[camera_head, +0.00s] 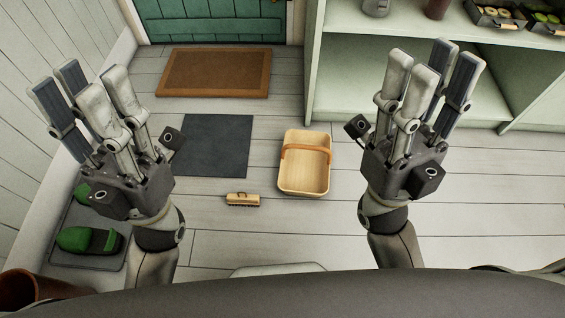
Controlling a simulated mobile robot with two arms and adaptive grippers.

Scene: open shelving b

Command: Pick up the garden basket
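The garden basket (305,180) is a pale wooden trug with an orange-brown handle across it. It sits upright on the floor near the middle of the head view and looks empty. My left gripper (88,92) is raised at the left, well apart from the basket, with its fingers spread and nothing between them. My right gripper (432,75) is raised just right of the basket, not touching it, with its fingers apart and empty.
A brush (243,199) lies left of the basket. A dark mat (208,146) and a brown doormat (214,72) lie toward the green door (210,20). Green shoes (90,240) rest on a tray at left. Open shelving (460,40) stands at right. Floor around the basket is mostly clear.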

